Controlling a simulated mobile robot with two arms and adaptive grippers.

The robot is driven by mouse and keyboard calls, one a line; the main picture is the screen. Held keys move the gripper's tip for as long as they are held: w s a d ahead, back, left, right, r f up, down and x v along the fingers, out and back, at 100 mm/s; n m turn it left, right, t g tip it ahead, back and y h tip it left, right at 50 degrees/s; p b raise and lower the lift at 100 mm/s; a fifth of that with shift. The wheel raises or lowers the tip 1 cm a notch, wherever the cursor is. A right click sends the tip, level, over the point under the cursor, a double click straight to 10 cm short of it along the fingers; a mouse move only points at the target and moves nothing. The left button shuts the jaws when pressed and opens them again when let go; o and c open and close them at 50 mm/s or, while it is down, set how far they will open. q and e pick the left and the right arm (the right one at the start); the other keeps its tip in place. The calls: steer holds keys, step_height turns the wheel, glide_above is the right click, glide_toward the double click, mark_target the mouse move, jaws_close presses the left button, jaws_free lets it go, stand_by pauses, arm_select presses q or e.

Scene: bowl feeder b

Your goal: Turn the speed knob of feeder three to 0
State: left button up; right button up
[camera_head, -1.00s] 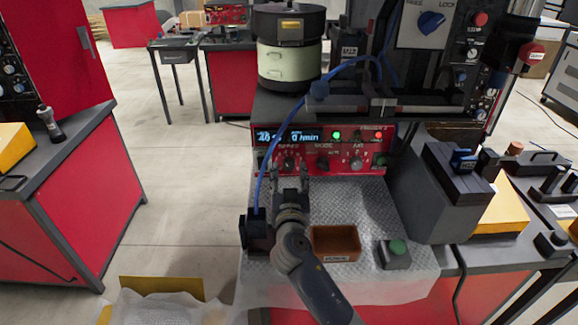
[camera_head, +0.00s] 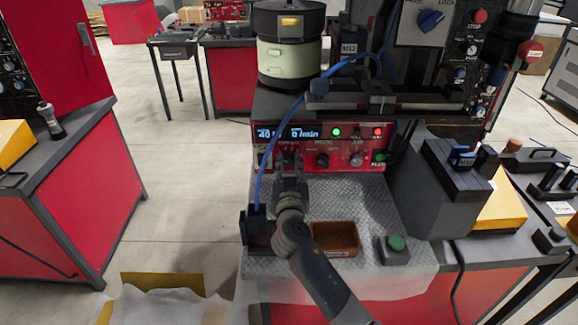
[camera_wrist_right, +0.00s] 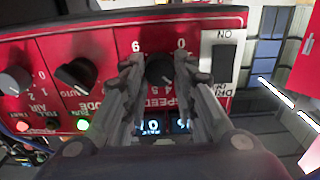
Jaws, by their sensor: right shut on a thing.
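The red feeder panel (camera_head: 340,166) stands below the bowl feeder. Its speed knob (camera_wrist_right: 160,70) is round and black, with printed numbers around it, in the right wrist view. In the head view my fingers mostly hide this knob. My right gripper (camera_wrist_right: 158,68) has one finger on each side of the knob and is shut on it; in the head view it reaches the panel's left part (camera_head: 289,160). I cannot read the knob's pointer clearly. The lit display (camera_head: 288,133) shows blue digits, seemingly 40 and 0 /min. My left gripper is not in view.
The mode knob (camera_head: 322,160) and air knob (camera_head: 356,160) sit to the right on the panel. A blue hose (camera_head: 268,160) hangs close left of my gripper. A brown bin (camera_head: 335,238) and green button box (camera_head: 395,248) stand on the mat.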

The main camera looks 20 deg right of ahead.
steer(key=n+b, duration=0.1)
steer(key=n, duration=0.2)
steer(key=shift+n, duration=0.4)
steer(key=n, duration=0.4)
steer(key=shift+a+n, duration=0.1)
steer(key=shift+n, duration=0.2)
steer(key=n+p, duration=0.1)
steer(key=n, duration=0.3)
steer(key=shift+f+n+p, duration=0.15)
steer(key=shift+n+p, duration=0.65)
steer(key=shift+n, duration=2)
steer(key=o, duration=1)
steer(key=shift+w, duration=0.1)
steer(key=shift+o, duration=0.2)
